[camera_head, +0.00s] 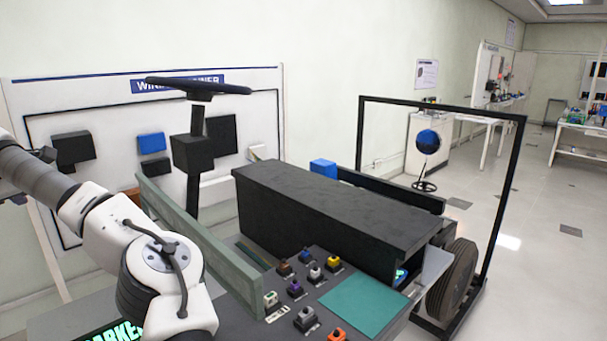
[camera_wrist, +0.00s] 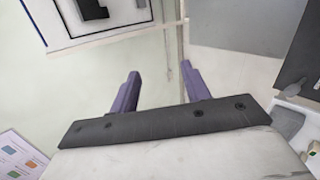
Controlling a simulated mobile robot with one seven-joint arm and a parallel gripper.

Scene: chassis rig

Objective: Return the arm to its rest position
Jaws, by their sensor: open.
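My white arm (camera_head: 150,250) reaches in from the left edge of the head view and bends down near the bottom left. My gripper is outside the head view. In the wrist view my gripper (camera_wrist: 162,92) shows two purple fingers spread well apart, with nothing between them. Beyond the fingers are a pale wall and part of a black-outlined board (camera_wrist: 95,15). No object touches the fingers.
A chassis rig with a long black box (camera_head: 330,215), a green side rail (camera_head: 195,240) and a steering wheel (camera_head: 198,88) stands right of my arm. Several small coloured switches and a teal pad (camera_head: 365,305) lie in front. Open floor (camera_head: 540,230) is at the right.

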